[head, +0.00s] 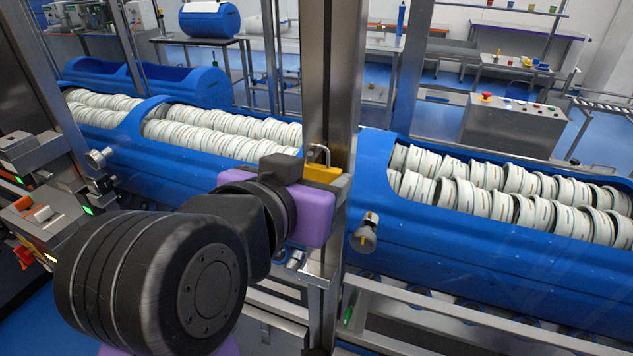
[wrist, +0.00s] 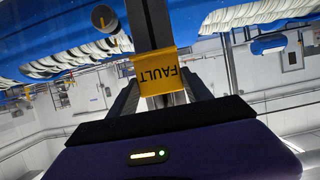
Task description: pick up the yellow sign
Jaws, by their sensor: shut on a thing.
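The yellow sign (head: 322,172) hangs at the steel post in the head view, with a grey hook or loop above it. In the wrist view the yellow sign (wrist: 160,77) reads "FAULT", upside down, and lies between my two fingers. My gripper (wrist: 165,88) is shut on it. In the head view my purple gripper body (head: 310,210) is right below and left of the sign, and my fingers are mostly hidden. I cannot tell whether the sign is still on its hook.
Blue tub carriers full of white tubs stand on the left (head: 190,165) and right (head: 520,245) of the steel post (head: 335,80). The post is close to my gripper. A grey control box (head: 510,125) with a red button stands behind.

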